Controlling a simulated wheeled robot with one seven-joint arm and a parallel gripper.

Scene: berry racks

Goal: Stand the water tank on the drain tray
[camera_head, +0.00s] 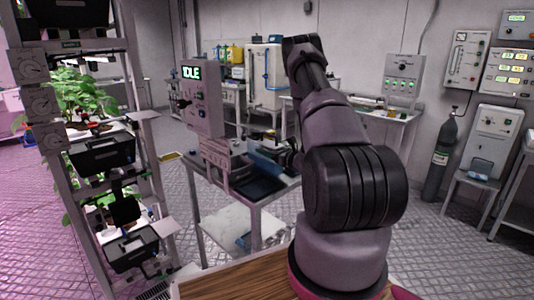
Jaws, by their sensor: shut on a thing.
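A blue box-shaped thing, which looks like the water tank (266,164), is at the stand beside the IDLE panel. My gripper (285,153) is shut on it, at its right side, and my own arm partly hides the grip. A dark shallow tray, which looks like the drain tray (258,188), lies on the stand's top just below and in front of the tank. I cannot tell whether the tank touches the tray or hangs above it.
A grey control box (201,98) showing IDLE rises at the stand's left. The metal stand (221,192) has a lower shelf. A rack (88,190) with black bins and plants stands at the left. A gas cylinder (439,160) stands at the right. The floor between is clear.

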